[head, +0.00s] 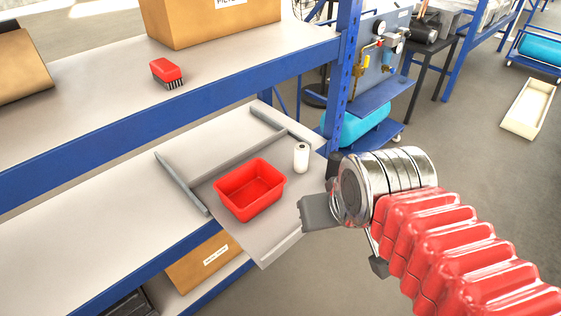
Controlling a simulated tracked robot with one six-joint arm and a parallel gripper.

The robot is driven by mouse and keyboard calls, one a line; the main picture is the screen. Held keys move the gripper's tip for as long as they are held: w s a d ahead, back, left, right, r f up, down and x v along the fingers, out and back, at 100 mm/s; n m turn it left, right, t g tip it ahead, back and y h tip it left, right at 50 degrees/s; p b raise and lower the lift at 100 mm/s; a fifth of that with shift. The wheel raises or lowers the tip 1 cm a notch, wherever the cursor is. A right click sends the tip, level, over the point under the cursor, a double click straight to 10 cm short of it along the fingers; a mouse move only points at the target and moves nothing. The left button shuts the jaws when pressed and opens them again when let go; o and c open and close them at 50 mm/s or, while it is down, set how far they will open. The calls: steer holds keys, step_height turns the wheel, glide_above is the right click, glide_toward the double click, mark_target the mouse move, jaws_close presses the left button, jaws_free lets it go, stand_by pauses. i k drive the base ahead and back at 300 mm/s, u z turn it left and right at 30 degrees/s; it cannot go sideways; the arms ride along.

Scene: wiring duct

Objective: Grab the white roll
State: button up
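The white roll (301,157) stands upright on a grey tray-like board (266,234) on the lower shelf. It is small and cylindrical, just right of a red bin and near the board's right edge. My gripper (318,212) is at the right of the bin, in front of and below the roll in the picture, apart from it. Its dark grey fingers are seen from the side, so the gap between them does not show. Nothing held shows in it. My red ribbed arm reaches in from the lower right.
The red bin (249,190) is open and looks empty. Grey rails (183,184) border the board. The upper shelf (215,75) holds a red brush (167,72) and a cardboard box (238,20). A blue post (343,75) stands behind the roll. Open floor lies right.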

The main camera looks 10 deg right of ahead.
mark_target(302, 149)
steer(key=u, duration=0.85)
steer(key=i, duration=1)
